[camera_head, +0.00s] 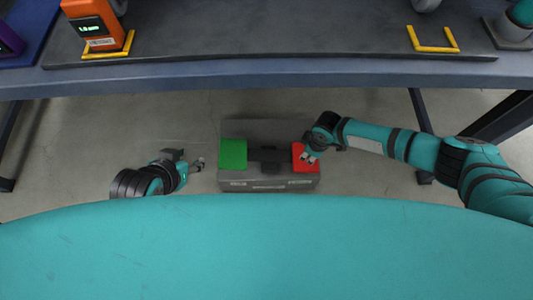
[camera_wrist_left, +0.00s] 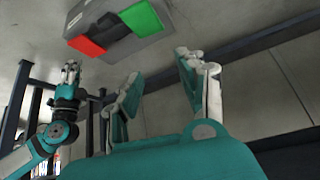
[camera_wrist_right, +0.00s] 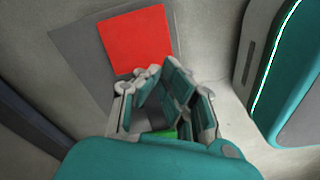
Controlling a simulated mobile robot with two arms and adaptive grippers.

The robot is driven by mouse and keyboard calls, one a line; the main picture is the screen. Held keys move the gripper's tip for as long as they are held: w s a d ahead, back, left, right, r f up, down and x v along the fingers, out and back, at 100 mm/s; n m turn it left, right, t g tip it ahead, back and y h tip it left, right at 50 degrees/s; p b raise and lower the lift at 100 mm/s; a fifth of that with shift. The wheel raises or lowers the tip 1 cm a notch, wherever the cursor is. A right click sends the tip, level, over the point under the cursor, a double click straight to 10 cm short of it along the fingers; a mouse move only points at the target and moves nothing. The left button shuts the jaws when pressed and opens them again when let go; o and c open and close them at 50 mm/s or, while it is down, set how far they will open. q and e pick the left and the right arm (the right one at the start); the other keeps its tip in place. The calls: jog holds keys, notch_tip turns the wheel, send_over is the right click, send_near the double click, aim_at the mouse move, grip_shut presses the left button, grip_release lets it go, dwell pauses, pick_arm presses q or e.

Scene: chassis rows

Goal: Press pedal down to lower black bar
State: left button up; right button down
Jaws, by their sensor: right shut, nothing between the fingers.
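A grey pedal box stands on the floor below the table, with a green pedal (camera_head: 233,153) on its left and a red pedal (camera_head: 304,165) on its right. Both pedals also show in the left wrist view, the green one (camera_wrist_left: 142,18) and the red one (camera_wrist_left: 87,45). My right gripper (camera_head: 308,157) is shut and empty, over or at the red pedal; I cannot tell if it touches. In the right wrist view the red pedal (camera_wrist_right: 136,40) lies just beyond its fingertips. My left gripper (camera_head: 199,164) is open and empty, left of the box. I cannot identify a black bar with certainty.
The table edge (camera_head: 200,75) runs above the box. An orange device (camera_head: 92,22) and a yellow corner bracket (camera_head: 433,42) are on the table. Table legs (camera_head: 420,110) stand at both sides. The floor around the box is clear.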

pick_arm(q)
jog(key=s+a+f+g+p, duration=0.1)
jog(key=s+f+g+p, duration=0.2)
jog(key=s+p, duration=0.1)
jog(key=shift+s+a+f+g+y, duration=0.3)
jog(key=shift+s+a+y, duration=0.1)
jog(key=shift+s, duration=0.1)
dwell(0.4)
